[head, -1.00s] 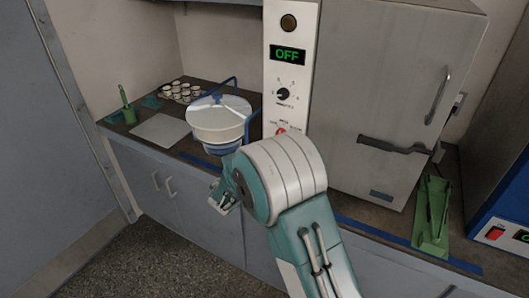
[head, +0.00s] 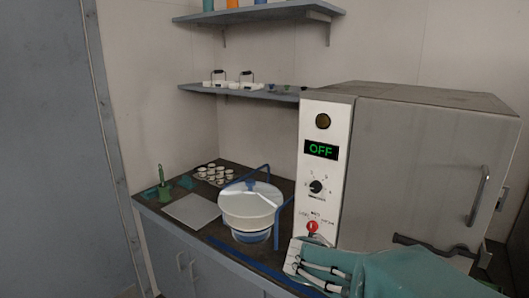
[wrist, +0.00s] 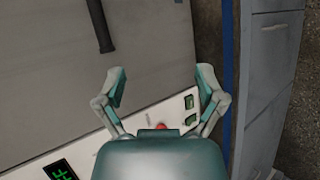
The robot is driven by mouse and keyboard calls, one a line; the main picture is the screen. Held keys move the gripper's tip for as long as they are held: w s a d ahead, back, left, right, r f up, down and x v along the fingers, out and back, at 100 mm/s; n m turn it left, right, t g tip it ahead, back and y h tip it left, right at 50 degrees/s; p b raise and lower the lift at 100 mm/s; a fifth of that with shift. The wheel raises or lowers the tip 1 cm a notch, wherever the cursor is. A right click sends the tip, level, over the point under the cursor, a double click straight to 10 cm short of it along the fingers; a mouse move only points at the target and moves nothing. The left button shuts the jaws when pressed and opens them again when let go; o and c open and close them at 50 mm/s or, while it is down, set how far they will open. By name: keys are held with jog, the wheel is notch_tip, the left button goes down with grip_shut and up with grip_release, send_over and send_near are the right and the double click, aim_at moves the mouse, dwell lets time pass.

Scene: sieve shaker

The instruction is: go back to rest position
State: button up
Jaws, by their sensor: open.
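My gripper (head: 297,262) is low in the head view, in front of the lower part of the oven's control panel (head: 314,192), beside the red button (head: 312,227). In the wrist view my gripper (wrist: 162,80) has its two fingers spread apart with nothing between them. The red button (wrist: 161,126) shows between the finger bases there. The white sieve shaker bowl (head: 250,222) stands on the counter left of my gripper, within a blue frame (head: 278,222). My gripper is apart from the bowl.
The grey oven (head: 425,165) is shut and its display (head: 321,150) reads OFF. A tray of small cups (head: 213,174), a pale flat plate (head: 192,210) and a green tool (head: 163,190) lie on the counter. Shelves (head: 240,92) hang above.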

jog(key=s+a+r+m+y, duration=0.1)
jog(key=s+a+m+y, duration=0.2)
jog(key=s, duration=0.6)
jog(key=s+a+r+m+t+y, duration=0.1)
jog(key=s+a+m+y, duration=0.2)
jog(key=s+y, duration=0.4)
jog(key=s, duration=0.3)
jog(key=shift+s+a+m, duration=0.2)
jog(key=shift+a+m, duration=0.1)
